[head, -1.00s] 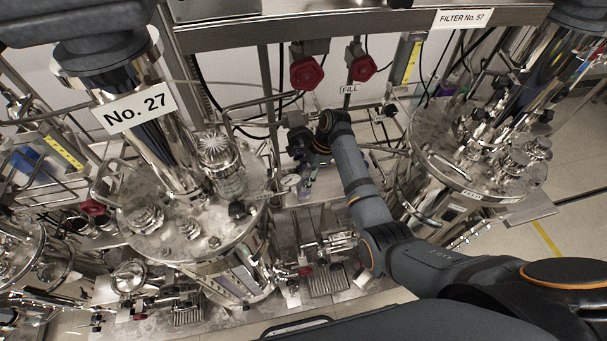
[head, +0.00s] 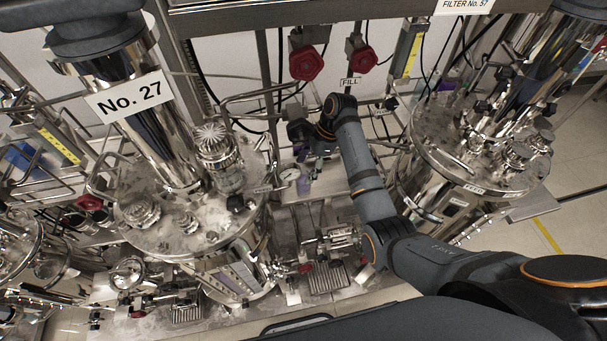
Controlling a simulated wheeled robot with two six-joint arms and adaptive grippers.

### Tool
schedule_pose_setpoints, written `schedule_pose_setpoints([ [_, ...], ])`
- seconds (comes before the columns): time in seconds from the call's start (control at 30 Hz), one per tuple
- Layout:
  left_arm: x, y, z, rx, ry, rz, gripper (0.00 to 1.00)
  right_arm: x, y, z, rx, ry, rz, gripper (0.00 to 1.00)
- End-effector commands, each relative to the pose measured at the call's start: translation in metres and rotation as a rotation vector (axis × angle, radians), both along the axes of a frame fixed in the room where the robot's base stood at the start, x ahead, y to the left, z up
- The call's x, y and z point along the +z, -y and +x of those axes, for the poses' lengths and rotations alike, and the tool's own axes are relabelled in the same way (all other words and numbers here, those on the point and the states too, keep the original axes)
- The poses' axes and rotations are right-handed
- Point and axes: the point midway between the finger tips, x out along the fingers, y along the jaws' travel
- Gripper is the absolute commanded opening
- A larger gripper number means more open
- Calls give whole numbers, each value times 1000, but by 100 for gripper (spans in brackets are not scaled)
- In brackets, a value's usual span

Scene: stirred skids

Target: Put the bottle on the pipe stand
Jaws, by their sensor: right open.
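My right gripper (head: 302,153) is at the far end of my right arm, in the middle of the head view. It is open, though its fingers are small and partly hidden by the wrist. A small purple-tinted object, which may be the bottle (head: 303,186), stands just below the gripper in the picture, beside a round gauge. I cannot tell whether the fingers touch it. The pipe stand cannot be singled out for certain among the metal pipework behind the gripper. My left gripper is out of view.
A steel vessel lid (head: 165,235) marked No. 27 crowds the left side, and another vessel (head: 470,165) stands to the right. Red valve knobs (head: 306,63) hang at the back above the gripper.

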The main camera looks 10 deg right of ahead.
Motion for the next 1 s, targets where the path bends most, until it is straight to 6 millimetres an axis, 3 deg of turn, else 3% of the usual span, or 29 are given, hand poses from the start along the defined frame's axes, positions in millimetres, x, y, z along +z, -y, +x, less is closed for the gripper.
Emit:
schedule_pose_setpoints([
  [0.03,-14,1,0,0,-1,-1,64,-4,13,2,-2,4,-5,65],
  [0.2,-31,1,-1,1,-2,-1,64,-4,62,7,-4,2,-6,65],
  [0.4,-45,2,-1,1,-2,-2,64,-2,103,11,-1,1,-3,65],
  [0.6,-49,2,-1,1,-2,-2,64,1,120,12,1,0,1,65],
  [1.0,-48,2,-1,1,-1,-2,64,2,120,12,1,0,1,65],
])
